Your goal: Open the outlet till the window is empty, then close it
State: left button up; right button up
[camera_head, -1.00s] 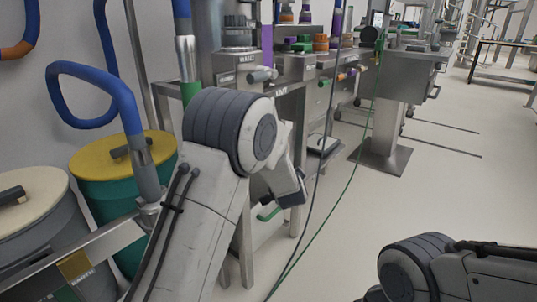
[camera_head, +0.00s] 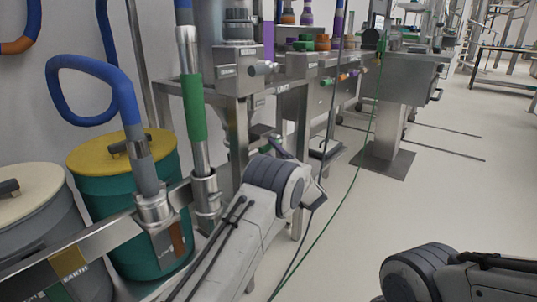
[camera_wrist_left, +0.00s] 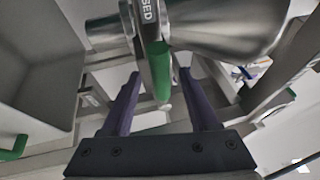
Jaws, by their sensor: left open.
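In the left wrist view, my left gripper (camera_wrist_left: 160,75) is open, its two purple fingers pointing up at a green handle (camera_wrist_left: 158,72). The handle lies between the fingertips in the picture; I cannot tell whether they touch it. It hangs from a metal lever whose label ends in "SED". Beside it is a shiny rounded metal outlet body (camera_wrist_left: 225,25). In the head view my left arm reaches in toward the steel frame; the arm mostly hides its gripper. The window cannot be made out. My right arm shows at lower right, its gripper out of frame.
A teal drum with a yellow lid (camera_head: 88,160) and a grey drum with a cream lid (camera_head: 28,190) stand at left. A blue hose (camera_head: 128,105) and a green-banded pipe (camera_head: 194,108) stand close to my left arm. Thin cables hang in front.

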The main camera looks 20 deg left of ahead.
pick_arm(q)
jog(key=shift+b+x, duration=0.4)
jog(key=shift+x, duration=1)
grip_shut()
dwell(0.4)
